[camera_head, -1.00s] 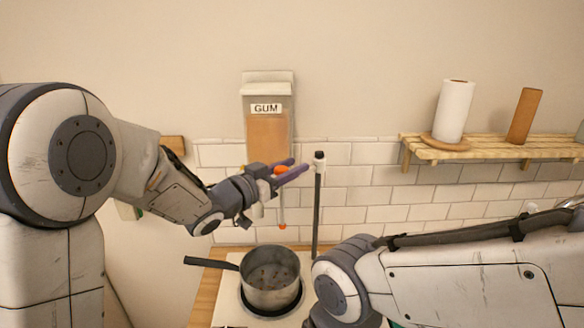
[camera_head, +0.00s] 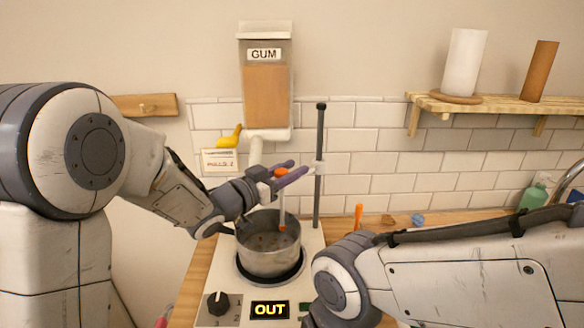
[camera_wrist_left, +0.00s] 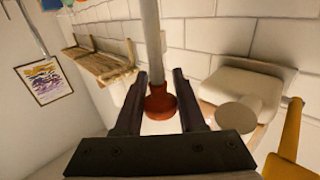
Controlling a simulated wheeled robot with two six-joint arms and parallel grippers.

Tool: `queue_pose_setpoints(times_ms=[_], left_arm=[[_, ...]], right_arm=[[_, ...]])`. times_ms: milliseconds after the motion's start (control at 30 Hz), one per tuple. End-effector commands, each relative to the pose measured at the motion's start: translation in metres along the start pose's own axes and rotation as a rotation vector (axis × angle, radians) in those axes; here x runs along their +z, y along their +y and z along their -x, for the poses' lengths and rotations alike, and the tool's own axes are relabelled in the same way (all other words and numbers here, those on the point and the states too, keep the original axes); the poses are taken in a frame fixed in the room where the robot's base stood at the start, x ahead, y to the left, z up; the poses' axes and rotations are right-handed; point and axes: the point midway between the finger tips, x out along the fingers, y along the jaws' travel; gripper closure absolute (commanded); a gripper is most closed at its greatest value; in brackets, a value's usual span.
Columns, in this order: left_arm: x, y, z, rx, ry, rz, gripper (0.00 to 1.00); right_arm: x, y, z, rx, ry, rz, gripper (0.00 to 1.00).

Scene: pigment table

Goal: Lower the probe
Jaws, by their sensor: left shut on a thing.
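The probe has an orange knob (camera_head: 281,173) and a thin pale stem (camera_head: 282,205) with an orange-red lower end at the pot's opening; whether it is inside the rim is hard to tell. My left gripper (camera_head: 287,171) is shut on the knob. In the left wrist view the red-orange knob (camera_wrist_left: 160,104) sits between the two fingers. A white clamp (camera_head: 317,168) is partway down a dark upright pole (camera_head: 319,135), beside the fingertips. The metal pot (camera_head: 268,259) stands below on the hot plate (camera_head: 238,272). My right gripper is out of view.
The plate's front has a dial (camera_head: 218,303) and a display (camera_head: 269,309) reading OUT. A GUM dispenser (camera_head: 264,90) with a yellow lever (camera_head: 231,137) hangs above the pot. My right forearm crosses the lower right. A wooden shelf (camera_head: 490,107) is on the wall.

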Motion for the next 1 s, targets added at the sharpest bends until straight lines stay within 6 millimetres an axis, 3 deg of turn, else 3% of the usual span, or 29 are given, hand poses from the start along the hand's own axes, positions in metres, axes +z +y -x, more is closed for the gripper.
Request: queue_pose_setpoints(times_ms=[33, 333, 367, 433, 833, 1000], left_arm=[[0.008, 0.0, 0.0, -0.002, -0.002, 0.002, 1.0], [0.006, -0.001, 0.0, -0.002, -0.003, 0.001, 1.0], [0.006, -0.001, 0.0, -0.002, -0.003, 0.001, 0.57], [0.006, -0.001, 0.0, -0.002, -0.003, 0.001, 0.31], [0.004, -0.001, 0.0, -0.003, 0.0, 0.0, 0.31], [-0.013, -0.001, 0.0, -0.003, 0.002, -0.001, 0.31]], right_arm=[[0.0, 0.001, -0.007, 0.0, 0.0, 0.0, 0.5], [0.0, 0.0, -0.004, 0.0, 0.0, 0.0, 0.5], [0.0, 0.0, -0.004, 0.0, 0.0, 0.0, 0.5], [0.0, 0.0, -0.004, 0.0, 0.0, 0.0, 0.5], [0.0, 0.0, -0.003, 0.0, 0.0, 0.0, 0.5], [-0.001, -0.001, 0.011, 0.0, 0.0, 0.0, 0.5]])
